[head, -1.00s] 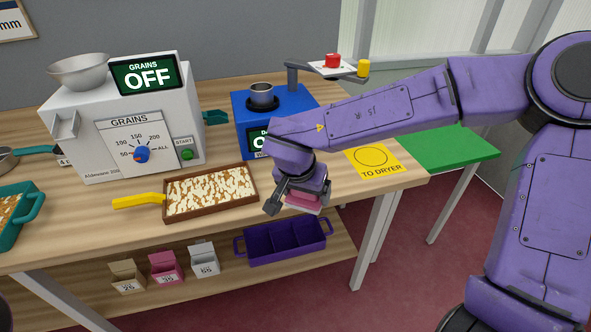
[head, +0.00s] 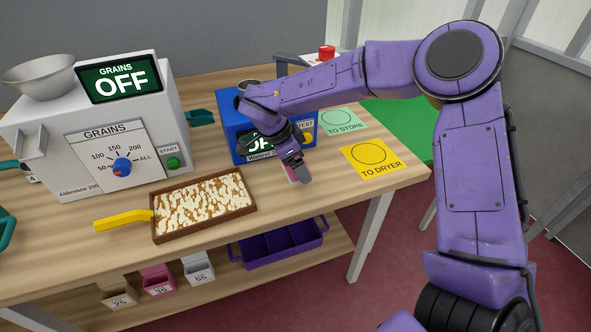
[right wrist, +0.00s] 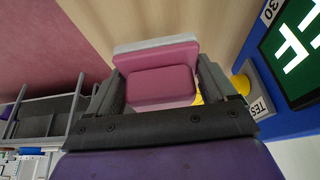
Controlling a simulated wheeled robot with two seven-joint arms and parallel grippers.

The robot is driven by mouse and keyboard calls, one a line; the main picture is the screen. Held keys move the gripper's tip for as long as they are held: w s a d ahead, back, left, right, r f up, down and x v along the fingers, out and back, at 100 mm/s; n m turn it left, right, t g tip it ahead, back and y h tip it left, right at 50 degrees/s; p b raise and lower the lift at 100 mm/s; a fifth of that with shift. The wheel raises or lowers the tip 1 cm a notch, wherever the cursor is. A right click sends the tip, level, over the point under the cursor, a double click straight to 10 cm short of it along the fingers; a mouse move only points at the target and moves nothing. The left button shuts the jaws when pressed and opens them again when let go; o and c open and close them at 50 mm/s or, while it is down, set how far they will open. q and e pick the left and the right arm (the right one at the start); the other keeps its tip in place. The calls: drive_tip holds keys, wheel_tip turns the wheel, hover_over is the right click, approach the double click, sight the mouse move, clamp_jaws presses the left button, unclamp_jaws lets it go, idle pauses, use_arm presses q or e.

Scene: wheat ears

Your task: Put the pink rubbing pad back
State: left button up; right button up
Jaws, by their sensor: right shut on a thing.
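The pink rubbing pad (right wrist: 162,85), with a pale layer along one face, is between the fingers of my right gripper (right wrist: 160,72) in the right wrist view. In the head view my right gripper (head: 297,172) points down over the table, in front of the blue tester, and only a small pink part of the pad (head: 290,173) shows beside the fingers. I cannot tell whether the pad touches the table. A brown tray of grains (head: 250,208) with a yellow handle lies to the left of the gripper. My left gripper is out of view.
The blue tester (head: 231,140) stands close behind my right gripper. A yellow "TO DRYER" mat (head: 372,172) and a green "TO STORE" mat (head: 343,121) lie to the right. A purple divided bin (head: 282,243) sits on the shelf below.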

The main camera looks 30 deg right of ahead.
drive_tip(key=shift+w+d+f+p, duration=0.1)
drive_tip(key=shift+w+f+p, duration=0.1)
drive_tip(key=shift+f, duration=0.8)
drive_tip(key=shift+w+f+p, duration=0.15)
drive_tip(key=shift+f+p, duration=0.05)
drive_tip(key=shift+f, duration=0.8)
drive_tip(key=o, duration=1)
drive_tip(key=shift+f, duration=0.15)
drive_tip(key=b+v, duration=0.1)
drive_tip(key=v, duration=1.1)
drive_tip(key=shift+r, duration=0.2)
